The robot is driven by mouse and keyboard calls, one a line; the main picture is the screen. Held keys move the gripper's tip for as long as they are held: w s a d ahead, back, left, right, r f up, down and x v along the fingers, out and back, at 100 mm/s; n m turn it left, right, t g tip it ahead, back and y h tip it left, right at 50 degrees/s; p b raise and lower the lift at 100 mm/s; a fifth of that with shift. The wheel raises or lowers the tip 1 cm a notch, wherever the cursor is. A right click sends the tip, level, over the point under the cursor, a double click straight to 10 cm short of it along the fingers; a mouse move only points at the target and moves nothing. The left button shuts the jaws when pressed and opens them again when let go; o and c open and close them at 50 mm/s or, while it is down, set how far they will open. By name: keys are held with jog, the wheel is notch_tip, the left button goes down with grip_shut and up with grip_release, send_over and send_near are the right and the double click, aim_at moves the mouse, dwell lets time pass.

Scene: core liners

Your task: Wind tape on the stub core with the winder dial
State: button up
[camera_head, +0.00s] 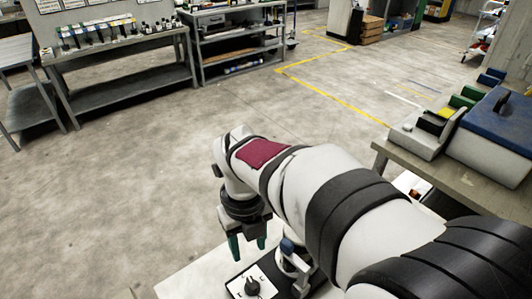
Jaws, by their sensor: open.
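My gripper (249,248) points down at the end of my white arm, with its two teal fingertips apart and nothing seen between them. Below it, at the bottom edge, is a black dial knob (252,287) on a white plate with small dark marks. The fingertips look above and behind the dial in the picture; the exact gap cannot be told. Just right of the plate stands a light grey device with a blue part (288,246), partly hidden by my arm. I cannot make out the stub core or the tape; my arm covers much of this area.
The pale work table (190,284) has bare room left of the dial. A grey bench (400,158) at the right carries bins and a blue-lidded box (490,140). Shelves and benches (130,75) stand at the back. Open concrete floor lies between.

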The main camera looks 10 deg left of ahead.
jog(key=m, duration=3.6)
send_near(252, 283)
notch_tip(252, 283, down, 9)
jog(key=shift+r, duration=0.1)
grip_shut()
